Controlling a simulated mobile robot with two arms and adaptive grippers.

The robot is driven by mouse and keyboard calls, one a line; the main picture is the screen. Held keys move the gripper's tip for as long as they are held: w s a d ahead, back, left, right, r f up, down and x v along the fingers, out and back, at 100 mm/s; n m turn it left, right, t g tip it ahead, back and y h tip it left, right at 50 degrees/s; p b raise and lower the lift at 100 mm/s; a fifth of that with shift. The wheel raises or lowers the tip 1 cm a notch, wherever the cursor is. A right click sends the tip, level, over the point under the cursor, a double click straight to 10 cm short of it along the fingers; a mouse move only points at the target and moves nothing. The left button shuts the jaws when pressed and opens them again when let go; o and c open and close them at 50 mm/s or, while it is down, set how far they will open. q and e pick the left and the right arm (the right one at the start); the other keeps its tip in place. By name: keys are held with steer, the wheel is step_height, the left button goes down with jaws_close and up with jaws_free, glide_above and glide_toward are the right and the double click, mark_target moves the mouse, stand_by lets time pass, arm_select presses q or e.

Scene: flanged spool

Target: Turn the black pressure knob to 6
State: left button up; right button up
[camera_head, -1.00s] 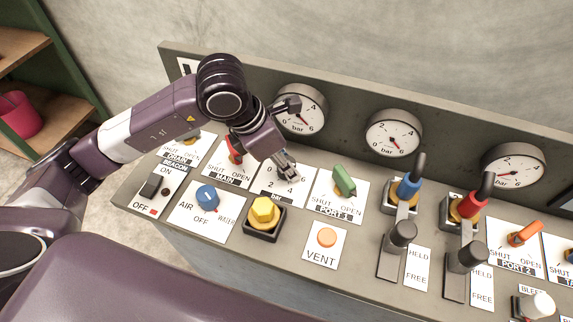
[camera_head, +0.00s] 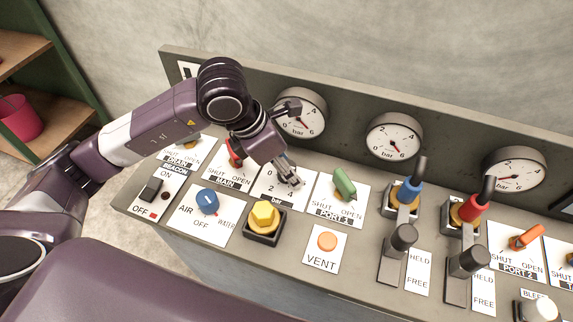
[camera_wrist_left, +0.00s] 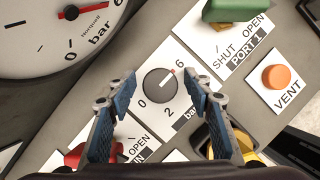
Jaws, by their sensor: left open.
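The black pressure knob (camera_wrist_left: 159,84) shows in the left wrist view at the middle of a white plate marked 0, 2 and 6. Its red mark points up and right, toward the 6. The 4 is hidden there, apparently behind a finger. My left gripper (camera_wrist_left: 163,80) is open, with one blue-padded finger on each side of the knob and a visible gap to each. In the head view my left gripper (camera_head: 291,181) is low over the bar plate (camera_head: 269,190) and hides the knob. My right gripper is not in view.
A green PORT 1 handle (camera_head: 344,183) stands close right of the gripper. A red MAIN handle (camera_head: 234,157) is on the left, and a yellow knob (camera_head: 264,214) is in front. A gauge (camera_head: 301,113) stands behind. The orange VENT button (camera_head: 327,241) is farther right.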

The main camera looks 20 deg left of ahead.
arm_select(q)
steer(key=v, duration=1.2)
steer(key=shift+w+d+r, duration=0.1)
